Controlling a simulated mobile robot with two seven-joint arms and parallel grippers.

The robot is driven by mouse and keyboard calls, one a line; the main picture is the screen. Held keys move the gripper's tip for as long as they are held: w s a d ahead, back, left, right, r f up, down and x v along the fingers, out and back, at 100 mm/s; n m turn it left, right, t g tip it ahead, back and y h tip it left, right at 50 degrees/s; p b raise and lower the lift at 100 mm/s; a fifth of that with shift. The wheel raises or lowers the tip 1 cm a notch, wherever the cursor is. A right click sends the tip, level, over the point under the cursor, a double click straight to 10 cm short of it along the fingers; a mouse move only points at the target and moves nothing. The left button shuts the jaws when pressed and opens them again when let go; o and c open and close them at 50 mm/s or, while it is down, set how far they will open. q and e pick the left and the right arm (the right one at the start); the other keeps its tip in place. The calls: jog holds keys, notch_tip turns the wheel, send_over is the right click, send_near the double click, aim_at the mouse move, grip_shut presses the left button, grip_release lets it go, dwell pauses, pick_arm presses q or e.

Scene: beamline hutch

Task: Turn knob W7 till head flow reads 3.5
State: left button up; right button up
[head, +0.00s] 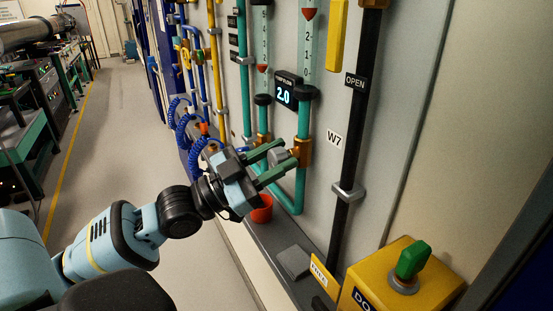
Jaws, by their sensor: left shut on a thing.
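My left gripper (280,163) comes in from the lower left with its green fingers shut on knob W7 (286,157), a grey knob at the brass fitting of a teal pipe. The fingers hide part of the knob. A label reading W7 (334,138) is on the panel just right of it. The small black head flow display (286,93) above shows 2.0 in blue digits. A flow tube (309,40) with a red float stands above the same pipe. My right gripper is not in view.
A black pipe (350,150) with an OPEN tag (355,82) runs right of the knob. A yellow box (400,290) with a green switch (411,262) stands lower right. A red cup (262,210) sits below the gripper. The aisle floor (120,110) is clear at left.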

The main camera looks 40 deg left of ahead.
aim_at(271, 162)
pick_arm(q)
jog(key=o, duration=1)
jog(key=shift+c, duration=0.2)
jog(key=shift+s, duration=0.1)
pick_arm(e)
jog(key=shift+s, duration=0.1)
pick_arm(q)
jog(key=shift+s+a+f, duration=0.35)
jog(key=shift+s, duration=0.05)
jog(key=shift+b+v, duration=0.5)
jog(key=shift+v, duration=2.7)
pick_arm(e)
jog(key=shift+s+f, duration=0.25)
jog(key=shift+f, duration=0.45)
pick_arm(q)
jog(key=shift+r, duration=0.15)
